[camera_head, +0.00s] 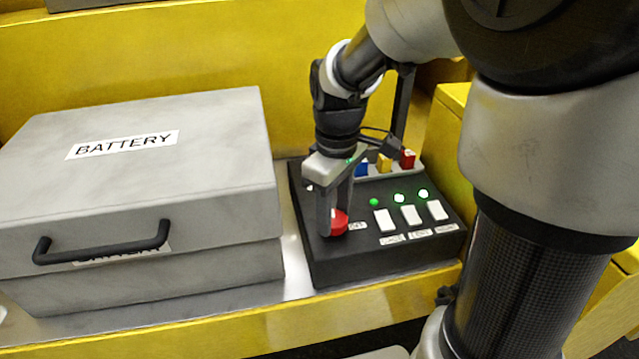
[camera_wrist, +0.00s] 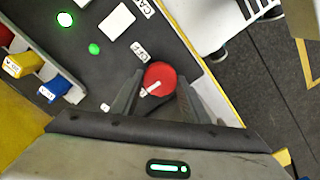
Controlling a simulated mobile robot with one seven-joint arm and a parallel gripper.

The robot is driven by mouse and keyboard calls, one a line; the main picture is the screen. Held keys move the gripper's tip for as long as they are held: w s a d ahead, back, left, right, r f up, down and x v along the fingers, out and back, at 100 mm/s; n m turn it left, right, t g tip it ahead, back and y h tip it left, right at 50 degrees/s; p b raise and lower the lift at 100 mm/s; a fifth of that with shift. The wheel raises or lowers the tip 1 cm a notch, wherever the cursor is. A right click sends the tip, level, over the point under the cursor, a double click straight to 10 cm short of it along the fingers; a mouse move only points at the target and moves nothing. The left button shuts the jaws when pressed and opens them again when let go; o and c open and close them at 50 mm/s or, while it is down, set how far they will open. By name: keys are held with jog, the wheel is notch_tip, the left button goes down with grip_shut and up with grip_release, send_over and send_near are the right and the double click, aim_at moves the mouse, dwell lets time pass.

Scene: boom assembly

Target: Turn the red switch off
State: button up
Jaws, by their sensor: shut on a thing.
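The red switch (camera_head: 338,222) is a round red knob at the front left of the black control box (camera_head: 345,262). It also shows in the wrist view (camera_wrist: 160,76) as a red disc with a white pointer mark, beside a small label (camera_wrist: 139,51) reading OFF. My gripper (camera_head: 333,220) points down over the knob and is shut on it. In the wrist view its two fingers (camera_wrist: 157,95) stand on either side of the knob. The pointer lies slanted and does not point straight at the label.
A grey battery box (camera_head: 140,240) with a black handle stands left of the control box. White rocker switches (camera_head: 410,215) with green lights are to the right. Blue, yellow and red plugs (camera_head: 384,163) stand behind. A yellow wall (camera_head: 150,50) is at the back.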

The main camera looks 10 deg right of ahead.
jog(key=m, duration=0.4)
jog(key=shift+m, duration=0.4)
jog(key=m, duration=0.4)
jog(key=shift+b, duration=0.3)
jog(key=m, duration=0.4)
jog(key=shift+m, duration=2.2)
jog(key=o, duration=1.1)
jog(key=shift+c, duration=0.2)
jog(key=shift+r, duration=0.1)
